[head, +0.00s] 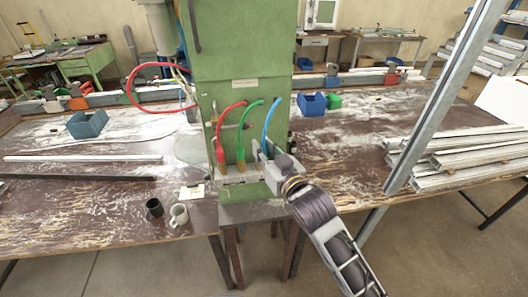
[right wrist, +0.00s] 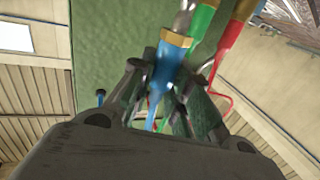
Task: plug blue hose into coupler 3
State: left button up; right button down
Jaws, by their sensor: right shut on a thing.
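The blue hose (head: 271,119) comes out of the green cabinet's front and curves down to my right gripper (head: 264,155). In the right wrist view my right gripper (right wrist: 165,80) is shut on the blue plug (right wrist: 171,62), which has a brass collar. A silver metal part (right wrist: 186,18) shows beyond the collar; I cannot tell whether it is inside a coupler. The green plug (head: 240,164) and the red plug (head: 220,153) stand on the coupler rail (head: 238,178) left of my gripper. My gripper hides the rail's right end. My left gripper is out of view.
The green cabinet (head: 235,60) stands behind the couplers. A dark cup (head: 153,208) and a light mug (head: 179,214) sit on the left bench. Metal profiles (head: 455,160) lie on the right bench, with a slanted metal post (head: 445,95) in front.

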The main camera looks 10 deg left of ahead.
aim_at(254, 129)
jog(key=shift+w+a, duration=0.35)
jog(key=shift+w, duration=0.65)
jog(key=shift+w+a, duration=0.3)
jog(key=shift+w, duration=0.75)
jog(key=shift+w+a, duration=0.35)
jog(key=shift+w, duration=0.65)
jog(key=shift+f, duration=1)
dwell(4.0)
